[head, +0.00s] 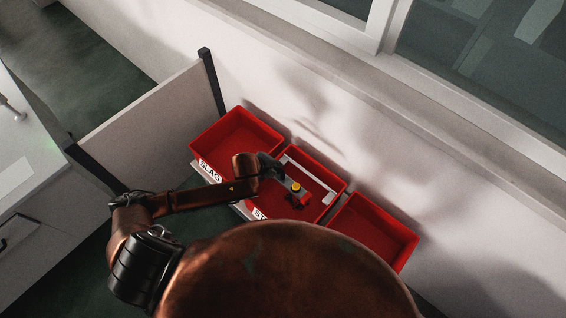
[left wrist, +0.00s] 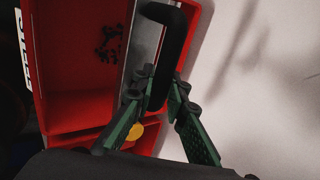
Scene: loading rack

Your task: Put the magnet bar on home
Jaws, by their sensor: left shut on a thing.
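My left gripper (head: 276,168) is over the back left part of the middle red bin (head: 330,209). In the left wrist view its green fingers (left wrist: 162,98) are closed on a black curved handle (left wrist: 177,45), which I take to be part of the magnet bar. A pale grey strip (left wrist: 144,45) runs beside the handle along the bin's edge; it also shows in the head view (head: 313,179). I cannot tell whether handle and strip are joined. No spot marked home can be made out. My right gripper is not in view.
A red bin labelled SLAG (head: 236,136) stands left of the middle bin, another red bin (head: 372,232) right. A yellow round part (head: 295,186) shows by the gripper. Dark bits (left wrist: 109,43) lie in a bin. A pale wall (head: 400,150) rises close behind; a panel (head: 150,125) stands left.

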